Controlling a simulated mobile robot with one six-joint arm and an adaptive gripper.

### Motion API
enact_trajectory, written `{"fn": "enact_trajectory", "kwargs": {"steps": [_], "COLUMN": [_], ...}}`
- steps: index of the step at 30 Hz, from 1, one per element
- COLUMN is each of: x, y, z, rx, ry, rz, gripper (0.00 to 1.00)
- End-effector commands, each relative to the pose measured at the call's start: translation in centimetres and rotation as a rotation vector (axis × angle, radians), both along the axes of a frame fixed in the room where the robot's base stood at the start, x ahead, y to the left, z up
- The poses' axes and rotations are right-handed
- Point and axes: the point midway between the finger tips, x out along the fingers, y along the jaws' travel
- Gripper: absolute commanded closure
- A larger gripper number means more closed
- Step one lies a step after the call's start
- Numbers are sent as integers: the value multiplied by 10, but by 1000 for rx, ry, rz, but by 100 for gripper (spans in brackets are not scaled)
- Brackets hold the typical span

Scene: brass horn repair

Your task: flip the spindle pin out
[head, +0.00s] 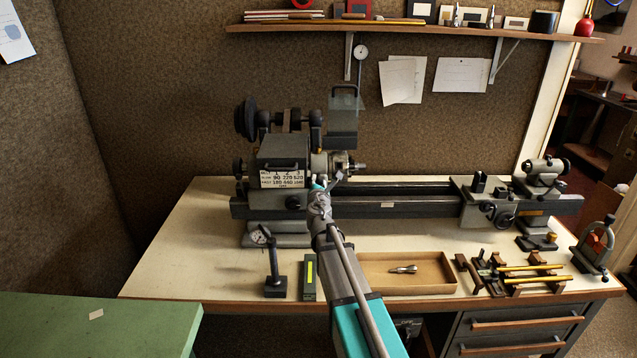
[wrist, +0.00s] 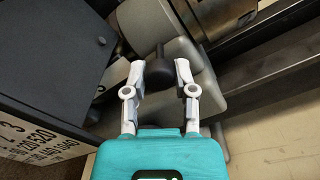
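The lathe headstock (head: 283,160) stands at the left end of the lathe, with a speed plate on its front. In the wrist view, a small black rounded knob (wrist: 158,72), which looks like the end of the spindle pin, sticks out below the grey spindle housing (wrist: 150,22). My gripper (wrist: 160,70) has its two pale fingers apart, one on each side of the knob. Slim gaps seem to show, and I cannot tell whether either finger touches it. In the head view my gripper (head: 320,184) is at the headstock's right front, and my arm hides the pin there.
The lathe bed (head: 400,205) runs right to the tailstock (head: 545,180). A dial indicator stand (head: 275,275), a green box (head: 309,278) and a wooden tray (head: 435,272) with a small metal part stand on the bench in front. A grey raised cover (head: 343,115) is above the spindle.

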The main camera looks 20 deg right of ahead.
Motion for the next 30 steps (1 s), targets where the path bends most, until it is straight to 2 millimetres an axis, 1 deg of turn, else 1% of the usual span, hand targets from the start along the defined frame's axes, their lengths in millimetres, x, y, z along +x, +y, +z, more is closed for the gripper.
{"fn": "enact_trajectory", "kwargs": {"steps": [1, 2, 13, 17, 23, 30], "x": [-3, -3, -2, -6, -23, -59], "y": [1, 1, 0, 1, 6, 15], "z": [-1, -1, 0, 0, 0, 0], "rx": [1, 1, 0, 0, 0, 0], "ry": [0, 0, 0, 0, 0, 1], "rz": [1, 1, 0, 0, 0, -1], "gripper": [56, 51, 51, 51, 51, 51]}}
